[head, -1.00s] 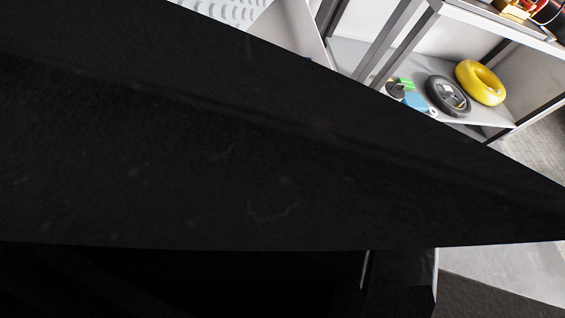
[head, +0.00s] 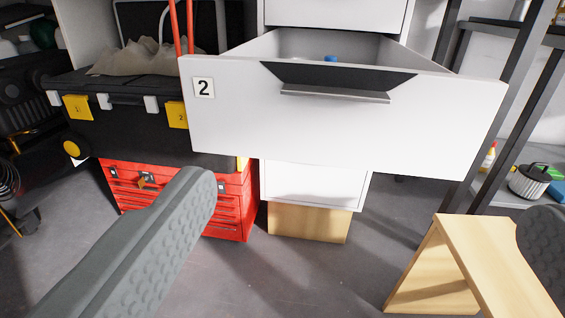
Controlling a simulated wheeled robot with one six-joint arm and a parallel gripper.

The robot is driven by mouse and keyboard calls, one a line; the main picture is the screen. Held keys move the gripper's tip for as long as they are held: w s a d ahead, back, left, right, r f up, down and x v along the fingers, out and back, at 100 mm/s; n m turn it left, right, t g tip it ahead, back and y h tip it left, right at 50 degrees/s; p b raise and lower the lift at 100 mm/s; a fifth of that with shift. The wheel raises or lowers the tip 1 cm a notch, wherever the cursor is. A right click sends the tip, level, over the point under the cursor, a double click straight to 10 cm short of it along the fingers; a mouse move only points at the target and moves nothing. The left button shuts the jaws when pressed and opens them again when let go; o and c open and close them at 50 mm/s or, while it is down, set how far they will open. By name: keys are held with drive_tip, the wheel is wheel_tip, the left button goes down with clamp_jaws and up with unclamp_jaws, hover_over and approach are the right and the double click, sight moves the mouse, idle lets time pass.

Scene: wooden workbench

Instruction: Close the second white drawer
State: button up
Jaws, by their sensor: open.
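The second white drawer (head: 240,125) is pulled out of its white cabinet (head: 305,183) in the upper middle. Its front carries a label "2" (head: 203,88) and a grey handle (head: 335,95) under a dark cut-out. A small blue item (head: 330,59) shows inside the drawer. My gripper (head: 370,225) is open and empty. Its left finger reaches up at lower left, and part of its right finger shows at the right edge. Both fingers appear in front of and below the drawer, apart from it.
A black toolbox (head: 140,130) on a red tool chest (head: 225,215) stands left of the drawer. A wooden stand (head: 445,270) is at lower right. A dark-framed shelf (head: 485,125) stands at the right. Grey floor (head: 290,285) is open in the middle.

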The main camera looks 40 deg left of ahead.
sight(335, 96)
drive_tip(key=shift+y, duration=0.3)
drive_tip(key=x, duration=0.5)
drive_tip(key=f+x, duration=0.1)
drive_tip(key=x, duration=1)
drive_tip(key=shift+a+f, duration=0.3)
drive_tip(key=shift+a, duration=0.1)
drive_tip(key=c, duration=1.1)
drive_tip(key=x, duration=1.4)
drive_tip(key=f+x, duration=0.1)
drive_tip(key=x, duration=2.7)
drive_tip(key=shift+s+a+f, duration=0.1)
drive_tip(key=shift+f, duration=0.15)
drive_tip(key=shift+r, duration=0.1)
drive_tip(key=o, duration=1.1)
drive_tip(key=shift+a, duration=0.15)
